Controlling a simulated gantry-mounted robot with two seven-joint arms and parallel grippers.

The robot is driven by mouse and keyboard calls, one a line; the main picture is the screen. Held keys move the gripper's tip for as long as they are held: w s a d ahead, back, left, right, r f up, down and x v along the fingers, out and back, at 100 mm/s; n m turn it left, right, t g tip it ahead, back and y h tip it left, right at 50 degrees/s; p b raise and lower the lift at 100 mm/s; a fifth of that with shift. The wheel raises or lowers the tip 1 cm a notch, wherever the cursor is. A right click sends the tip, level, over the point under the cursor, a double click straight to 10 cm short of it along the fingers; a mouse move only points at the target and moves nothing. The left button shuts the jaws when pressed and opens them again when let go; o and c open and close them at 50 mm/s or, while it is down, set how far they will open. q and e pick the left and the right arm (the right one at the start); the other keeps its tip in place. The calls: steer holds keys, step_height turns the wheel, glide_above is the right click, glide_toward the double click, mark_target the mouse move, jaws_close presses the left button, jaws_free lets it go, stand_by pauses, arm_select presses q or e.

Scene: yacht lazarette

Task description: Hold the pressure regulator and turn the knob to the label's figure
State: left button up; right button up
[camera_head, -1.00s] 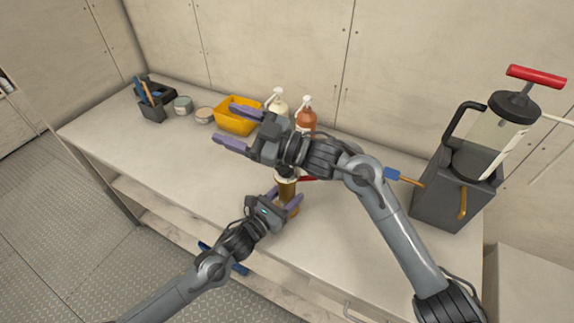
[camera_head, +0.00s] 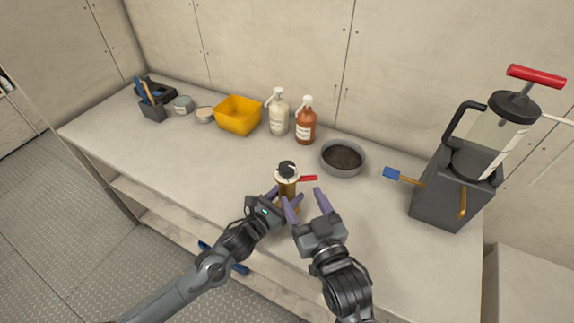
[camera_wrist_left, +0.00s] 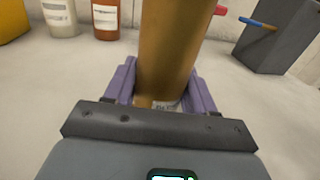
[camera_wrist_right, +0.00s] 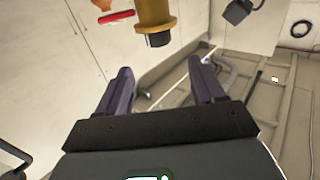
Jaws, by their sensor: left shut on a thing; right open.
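The pressure regulator (camera_head: 288,187) is an upright brass cylinder with a pale collar and a dark knob (camera_head: 287,167) on top. My right gripper (camera_head: 306,202) is open and empty, just right of the regulator. In the right wrist view, the dark knob (camera_wrist_right: 158,40) is ahead of the open fingers, apart from them.
A red-handled item (camera_head: 308,178) lies just behind the regulator. A grey bowl (camera_head: 343,168), two pump bottles (camera_head: 279,118) (camera_head: 305,126) and a yellow bin (camera_head: 238,122) stand behind. A large grey pump unit (camera_head: 448,190) is at right. The bench's left-middle is clear.

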mark_target(286, 165)
arm_select(q)
steer(key=shift+r, duration=0.1)
arm_select(e)
steer(key=x, duration=1.1)
steer(key=shift+w+f, duration=0.1)
steer(key=shift+w, duration=0.2)
steer(key=shift+c, duration=0.2)
steer(key=c, duration=0.9)
steer(key=shift+n+y, duration=0.3)
steer(key=shift+y, duration=0.1)
steer(key=n+g+y, duration=0.3)
steer(key=y, duration=0.1)
steer(key=shift+w+d+n+y, duration=0.1)
steer(key=shift+n+y, duration=0.2)
steer(key=n+g+y, duration=0.2)
steer(key=g+y, duration=0.1)
steer(key=shift+n, duration=0.3)
arm_select(q)
steer(key=shift+d, duration=0.1)
arm_select(e)
steer(key=n+g+y, duration=0.1)
steer(key=n+g, duration=0.1)
steer(key=g, duration=0.1)
steer(key=n+g+y, duration=0.2)
steer(key=n+g, duration=0.1)
steer(key=g, duration=0.1)
steer(key=shift+a+g, duration=0.2)
steer(key=shift+g, duration=0.5)
